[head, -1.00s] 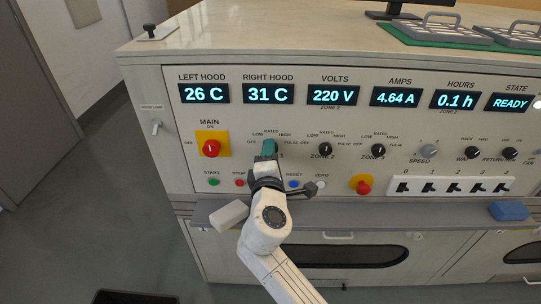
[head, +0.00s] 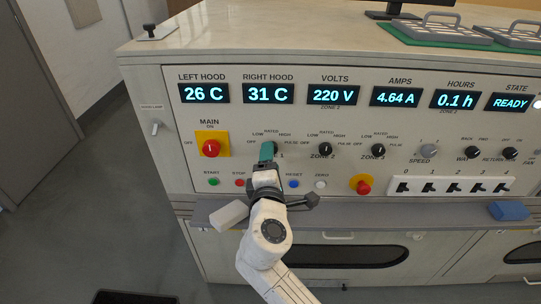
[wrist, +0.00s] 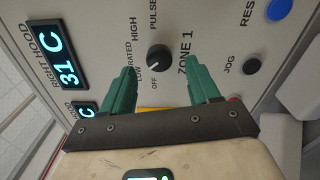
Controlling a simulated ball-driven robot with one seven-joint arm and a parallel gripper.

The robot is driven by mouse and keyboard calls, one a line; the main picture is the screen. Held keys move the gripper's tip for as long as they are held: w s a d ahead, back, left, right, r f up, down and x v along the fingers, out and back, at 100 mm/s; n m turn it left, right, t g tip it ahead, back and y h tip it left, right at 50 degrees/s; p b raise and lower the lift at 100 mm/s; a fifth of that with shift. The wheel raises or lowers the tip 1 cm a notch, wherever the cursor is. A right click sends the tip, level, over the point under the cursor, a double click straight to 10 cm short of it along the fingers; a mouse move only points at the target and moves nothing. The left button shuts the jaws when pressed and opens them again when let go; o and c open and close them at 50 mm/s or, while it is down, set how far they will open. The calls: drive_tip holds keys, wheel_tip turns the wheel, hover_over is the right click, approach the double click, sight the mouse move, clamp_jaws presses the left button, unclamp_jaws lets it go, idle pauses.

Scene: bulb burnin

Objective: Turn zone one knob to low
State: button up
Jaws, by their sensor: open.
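The zone one knob (wrist: 158,58) is round and black, on the pale panel beside the "ZONE 1" label in the wrist view. A small pale mark shows on its edge toward the LOW and OFF side; its exact setting is hard to tell. My gripper (wrist: 163,76) is open, with one teal finger on each side of the knob in that view and visible space between both fingers and the knob. In the head view, my gripper (head: 267,152) is in front of the knob (head: 275,148) and hides much of it.
The red main switch (head: 211,148) on its yellow plate is left of my gripper. The zone two knob (head: 325,149) is to the right. Start, stop and reset buttons sit below.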

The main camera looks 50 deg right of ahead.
drive_tip(key=v, duration=0.8)
idle(0.4)
drive_tip(key=s+d+f+m+g+y+p, duration=0.35)
drive_tip(key=s+f+m+g+y, duration=0.3)
drive_tip(key=s+f, duration=0.4)
drive_tip(key=s+a+f+m+g+y+p, duration=0.3)
drive_tip(key=s+a+f+y, duration=0.3)
drive_tip(key=s+a, duration=0.3)
drive_tip(key=shift+a+m+y, duration=0.35)
drive_tip(key=shift+y, duration=0.4)
drive_tip(key=shift+s+f+g, duration=0.1)
drive_tip(key=shift+g, duration=0.15)
